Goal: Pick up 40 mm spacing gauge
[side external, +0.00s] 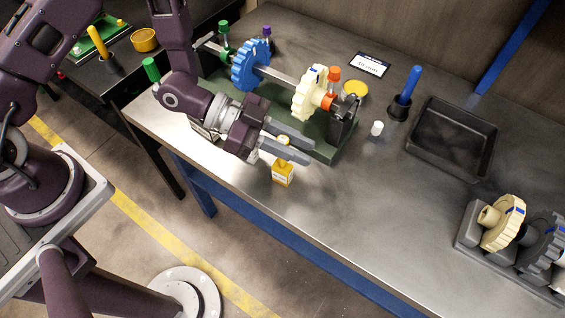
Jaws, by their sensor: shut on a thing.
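A small yellow block with a pale label, which looks like the 40 mm spacing gauge (283,174), shows below my gripper's near finger. Its yellow upper end shows between the two fingers. My gripper (312,153) reaches in from the left, over the front edge area of the metal bench, and is shut on this gauge. The near finger hides the gauge's middle. I cannot tell whether its lower end touches the bench, and its printing is too small to read.
Just behind my gripper is a green fixture (340,138) with a shaft bearing a blue gear (251,65) and a cream gear (310,92). An empty black tray (452,140) and a gear holder (470,238) stand to the right. The front-middle bench is clear.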

